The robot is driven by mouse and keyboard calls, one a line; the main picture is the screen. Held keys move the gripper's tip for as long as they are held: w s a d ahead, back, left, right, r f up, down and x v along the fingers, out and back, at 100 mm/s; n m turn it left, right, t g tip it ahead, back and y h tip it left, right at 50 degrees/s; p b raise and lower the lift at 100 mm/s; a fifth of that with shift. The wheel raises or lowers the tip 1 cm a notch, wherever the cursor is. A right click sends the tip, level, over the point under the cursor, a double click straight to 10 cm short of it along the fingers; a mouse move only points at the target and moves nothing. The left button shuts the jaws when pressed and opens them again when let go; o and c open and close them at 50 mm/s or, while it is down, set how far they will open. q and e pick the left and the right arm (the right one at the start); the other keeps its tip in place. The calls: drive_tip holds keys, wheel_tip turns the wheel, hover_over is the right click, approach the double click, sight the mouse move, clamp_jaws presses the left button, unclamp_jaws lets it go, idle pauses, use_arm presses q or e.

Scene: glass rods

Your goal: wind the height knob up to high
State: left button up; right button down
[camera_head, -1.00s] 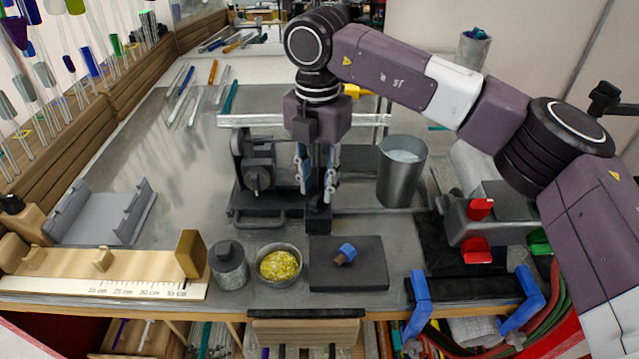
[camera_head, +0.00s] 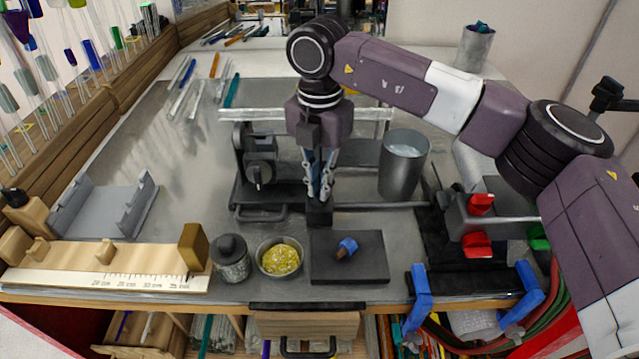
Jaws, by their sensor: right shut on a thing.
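My right gripper (camera_head: 320,192) points down at the middle of the bench, beside the dark burner stand (camera_head: 262,198). Its fingers are drawn together on a small dark part, which I take for the height knob; the fingers mostly hide it. A black block (camera_head: 319,213) shows directly below the fingertips. The knob's setting and any high mark cannot be read. A black dial with an upright handle (camera_head: 259,174) is on the stand's front, left of the gripper and apart from it. My left gripper is not in view.
A grey metal cup (camera_head: 403,165) stands close right of the gripper. In front are a lidded jar (camera_head: 230,258), a bowl of yellow material (camera_head: 280,258) and a dark plate (camera_head: 370,267). Red knobs (camera_head: 480,204) are at right.

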drive_tip(key=shift+f+n+b, duration=0.2)
drive_tip(key=shift+n+b, duration=0.7)
drive_tip(key=shift+r+n+b, duration=0.25)
drive_tip(key=shift+n+b, duration=0.3)
drive_tip(key=shift+n, duration=0.65)
drive_tip(key=c, duration=2)
unclamp_jaws()
drive_tip(key=shift+c, duration=0.2)
drive_tip(key=shift+r, duration=0.1)
wheel_tip(320, 180, up, 12)
